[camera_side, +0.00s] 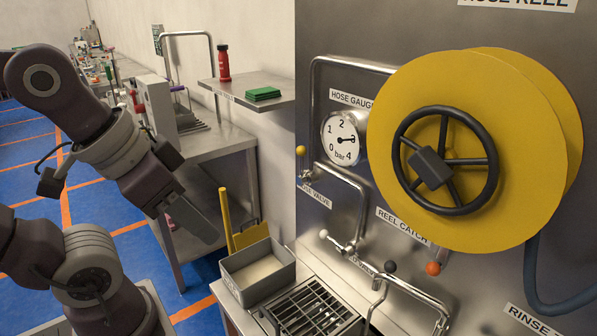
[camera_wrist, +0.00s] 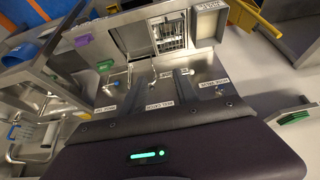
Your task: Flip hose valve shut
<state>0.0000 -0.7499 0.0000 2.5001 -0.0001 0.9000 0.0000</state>
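The hose gauge (camera_side: 344,138) is a round white dial on the steel panel, its needle pointing right. Below left of it, a small lever with a yellow knob (camera_side: 300,150) stands up from a pipe, above a label (camera_side: 314,196) whose visible end reads "VALVE"; its first word is partly cut off. My gripper (camera_side: 208,232) is left of the panel, pointing down and right, apart from the lever. In the wrist view my dark hand (camera_wrist: 175,155) fills the bottom with a green light. I cannot surely pick out the valve there.
A large yellow hose reel (camera_side: 470,150) with a black handwheel juts from the panel. Levers with white (camera_side: 323,234), black (camera_side: 390,267) and orange (camera_side: 432,268) knobs sit below. A shelf (camera_side: 247,90) holds a red bottle.

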